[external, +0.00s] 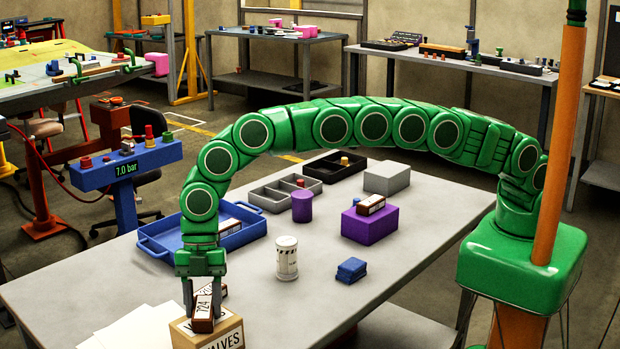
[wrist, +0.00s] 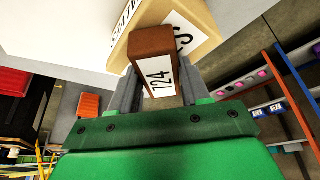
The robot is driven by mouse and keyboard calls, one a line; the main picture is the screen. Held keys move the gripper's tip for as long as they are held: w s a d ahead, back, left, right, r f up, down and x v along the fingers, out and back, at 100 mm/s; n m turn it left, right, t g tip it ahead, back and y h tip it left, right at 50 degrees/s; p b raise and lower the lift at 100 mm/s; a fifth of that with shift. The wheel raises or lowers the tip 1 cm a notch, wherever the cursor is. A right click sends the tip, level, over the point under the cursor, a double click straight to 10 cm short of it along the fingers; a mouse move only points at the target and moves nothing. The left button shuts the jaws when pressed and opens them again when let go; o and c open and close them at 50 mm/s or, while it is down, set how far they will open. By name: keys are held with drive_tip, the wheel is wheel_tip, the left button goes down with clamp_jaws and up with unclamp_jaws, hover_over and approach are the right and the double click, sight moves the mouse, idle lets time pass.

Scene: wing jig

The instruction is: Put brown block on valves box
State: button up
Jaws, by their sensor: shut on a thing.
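The brown block (external: 203,322) has a white label reading 724 and is between the fingers of my gripper (external: 203,300), which points down. The tan valves box (external: 228,333), with "VALVES" on its white label, is at the table's front left, partly cut off by the frame's bottom edge. The block is at the box's top; I cannot tell whether it rests on it or hangs just above. In the wrist view my gripper (wrist: 156,85) is shut on the brown block (wrist: 148,45), with the valves box (wrist: 203,22) right behind it.
White sheets (external: 130,330) lie left of the box. A white canister (external: 286,258), a folded blue item (external: 351,270), a blue tray (external: 160,250), a purple box (external: 369,226) with another brown block, and a purple cylinder (external: 302,206) stand on the table. The front middle is clear.

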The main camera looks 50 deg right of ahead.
drive_tip(key=shift+f, duration=0.15)
drive_tip(key=o, duration=1.1)
drive_tip(key=v, duration=1.2)
